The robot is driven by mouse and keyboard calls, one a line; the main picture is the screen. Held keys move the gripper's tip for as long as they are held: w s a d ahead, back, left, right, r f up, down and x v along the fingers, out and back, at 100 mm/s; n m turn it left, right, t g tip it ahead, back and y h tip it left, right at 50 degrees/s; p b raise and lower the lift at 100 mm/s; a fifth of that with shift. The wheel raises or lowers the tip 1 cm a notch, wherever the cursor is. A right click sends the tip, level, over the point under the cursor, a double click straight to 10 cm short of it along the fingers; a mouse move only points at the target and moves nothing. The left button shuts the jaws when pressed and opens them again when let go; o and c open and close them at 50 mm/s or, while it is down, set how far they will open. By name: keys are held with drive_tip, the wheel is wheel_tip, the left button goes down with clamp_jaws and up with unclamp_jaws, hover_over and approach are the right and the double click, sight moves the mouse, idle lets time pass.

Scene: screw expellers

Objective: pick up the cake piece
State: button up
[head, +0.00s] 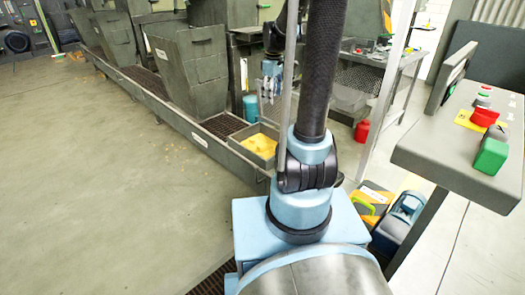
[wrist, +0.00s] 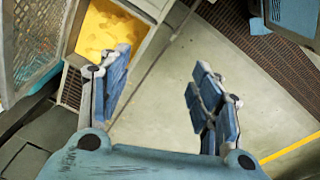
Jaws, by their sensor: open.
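Yellow cake pieces (head: 259,145) lie in a grey open bin (head: 243,156) at the end of the long trough; no single piece stands out clearly. The yellow heap (wrist: 103,36) and its bin (wrist: 152,50) also show at the upper left of the wrist view. My gripper (wrist: 160,92) is open, with nothing between its fingers. In that view, its left finger overlaps the lower edge of the yellow heap, and bare floor shows between the fingers. In the head view, my gripper (head: 270,85) appears above and beyond the bin, partly behind my arm.
Grey hoppers (head: 190,75) stand along the trough at the back left. A control panel (head: 465,145) with red and green buttons is at the right. A red can (head: 362,131) stands by a workbench. The left floor is mostly clear.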

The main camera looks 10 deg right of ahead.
drive_tip(key=w+f+n, duration=0.3)
drive_tip(key=w+f, duration=0.1)
drive_tip(key=w, duration=0.5)
drive_tip(key=n+g, duration=0.1)
drive_tip(key=n, duration=0.8)
hover_over(262, 145)
wheel_tip(262, 145, down, 25)
drive_tip(key=f, duration=1.7)
drive_tip(key=shift+s, duration=0.25)
drive_tip(key=shift+r, duration=0.1)
drive_tip(key=c, duration=1.1)
